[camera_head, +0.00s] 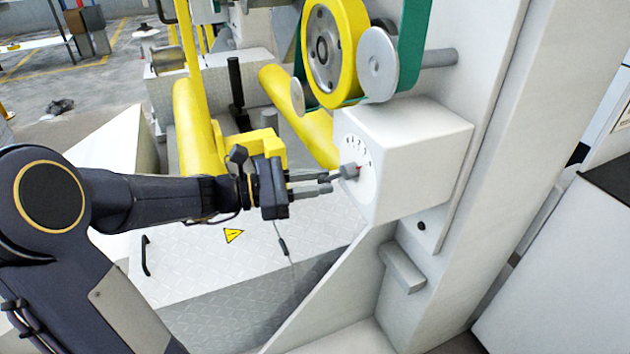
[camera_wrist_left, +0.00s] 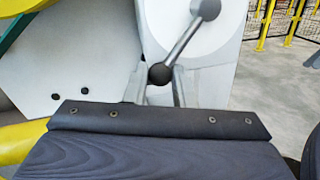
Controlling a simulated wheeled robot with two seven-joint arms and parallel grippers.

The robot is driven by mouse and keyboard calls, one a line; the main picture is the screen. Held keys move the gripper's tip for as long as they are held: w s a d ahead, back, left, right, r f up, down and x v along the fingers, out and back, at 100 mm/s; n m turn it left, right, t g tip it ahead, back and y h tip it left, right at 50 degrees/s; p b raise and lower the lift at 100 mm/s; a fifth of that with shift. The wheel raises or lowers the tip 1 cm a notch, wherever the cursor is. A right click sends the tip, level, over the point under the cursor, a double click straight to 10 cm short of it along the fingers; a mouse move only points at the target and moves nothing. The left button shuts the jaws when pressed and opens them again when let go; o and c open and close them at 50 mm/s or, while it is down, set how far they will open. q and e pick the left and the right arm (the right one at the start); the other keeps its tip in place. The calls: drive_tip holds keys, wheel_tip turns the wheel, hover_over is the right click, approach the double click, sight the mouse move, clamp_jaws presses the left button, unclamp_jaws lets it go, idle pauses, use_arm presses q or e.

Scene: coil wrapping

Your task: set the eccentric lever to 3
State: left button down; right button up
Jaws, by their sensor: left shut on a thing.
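The eccentric lever (camera_head: 349,171) sits on a round white dial (camera_head: 366,183) on the front of a white box (camera_head: 415,150) in the head view. Small marks show along the dial's upper edge, too small to read. In the left wrist view the lever (camera_wrist_left: 185,40) is a grey rod with a dark ball at each end, slanting from upper right to lower left. My left gripper (camera_head: 328,183) reaches the lever from the left. Its fingers (camera_wrist_left: 161,90) are shut on the lever's lower ball. My right gripper is not in view.
A yellow wheel (camera_head: 351,50) and grey discs stand above the box. Yellow tubes (camera_head: 300,115) run behind my left gripper. A grey block (camera_head: 402,267) juts from the white frame below the box. A checker-plate surface (camera_head: 200,270) lies beneath my arm.

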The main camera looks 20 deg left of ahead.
use_arm(q)
drive_tip(key=n+p, duration=0.1)
drive_tip(key=s+d+n+p, duration=0.1)
drive_tip(key=n+p, duration=0.1)
drive_tip(key=shift+s+d+f, duration=0.1)
drive_tip(key=shift+d+f, duration=0.05)
drive_tip(key=shift+f, duration=0.25)
drive_tip(key=shift+s+d+f+n+t+p, duration=0.3)
drive_tip(key=shift+f+n+t+p, duration=0.1)
drive_tip(key=shift+n+p, duration=0.35)
drive_tip(key=shift+f, duration=0.15)
drive_tip(key=c, duration=1.2)
unclamp_jaws()
drive_tip(key=v, duration=0.7)
drive_tip(key=shift+s+a+f+p, duration=0.15)
drive_tip(key=shift+s+a+p, duration=0.05)
drive_tip(key=shift+a+p, duration=0.2)
drive_tip(key=shift+d, duration=0.1)
